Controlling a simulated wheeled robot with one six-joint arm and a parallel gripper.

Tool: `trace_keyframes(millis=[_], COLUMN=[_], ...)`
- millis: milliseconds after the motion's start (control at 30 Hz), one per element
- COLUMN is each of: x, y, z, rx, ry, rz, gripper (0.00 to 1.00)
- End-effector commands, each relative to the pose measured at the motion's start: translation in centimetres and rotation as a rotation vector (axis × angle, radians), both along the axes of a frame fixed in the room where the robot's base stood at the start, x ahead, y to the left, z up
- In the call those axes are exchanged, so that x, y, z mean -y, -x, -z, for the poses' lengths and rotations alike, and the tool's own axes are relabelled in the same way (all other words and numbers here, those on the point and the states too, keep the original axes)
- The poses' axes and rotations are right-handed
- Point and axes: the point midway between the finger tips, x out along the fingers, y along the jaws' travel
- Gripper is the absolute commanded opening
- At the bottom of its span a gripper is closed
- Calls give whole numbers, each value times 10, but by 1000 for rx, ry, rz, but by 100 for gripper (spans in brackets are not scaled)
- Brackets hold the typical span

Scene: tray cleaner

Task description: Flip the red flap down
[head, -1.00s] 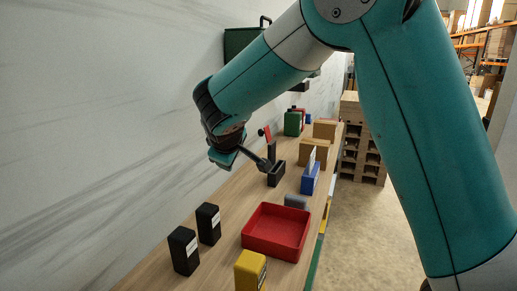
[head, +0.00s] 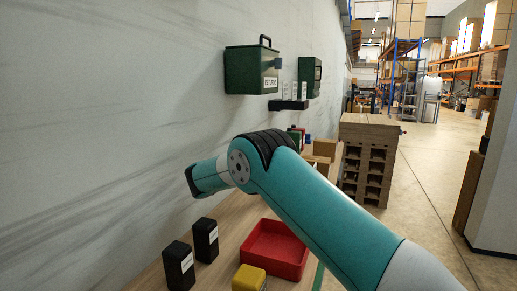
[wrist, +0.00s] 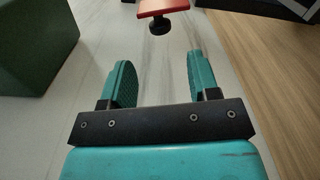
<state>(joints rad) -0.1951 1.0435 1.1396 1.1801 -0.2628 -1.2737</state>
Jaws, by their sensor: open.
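In the wrist view, the red flap (wrist: 162,6) shows at the top edge, cut off by the frame, with a black knob (wrist: 159,26) at its near end. My gripper (wrist: 159,72) is open and empty, its two teal fingers apart. The flap and knob lie beyond the fingertips, roughly centred between them and not touching them. In the head view, my arm covers the spot where the flap stands, and my fingers cannot be made out there.
A red tray (head: 275,250), two black boxes (head: 205,240) and a yellow block (head: 248,279) are on the bench. A green case (head: 250,72) is at the wall. In the wrist view, a green block (wrist: 35,45) is close on the left; wooden surface is bare on the right.

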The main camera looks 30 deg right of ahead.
Motion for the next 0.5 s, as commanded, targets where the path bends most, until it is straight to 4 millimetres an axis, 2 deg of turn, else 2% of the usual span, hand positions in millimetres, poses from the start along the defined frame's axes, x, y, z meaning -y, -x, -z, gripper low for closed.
trace_keyframes(millis=[100,233,500], x=[24,43,60], y=[-17,-32,-47], z=[-2,-2,0], rx=[1,3,0], ry=[-1,-1,-1], rz=[3,3,0], gripper=[55,55,55])
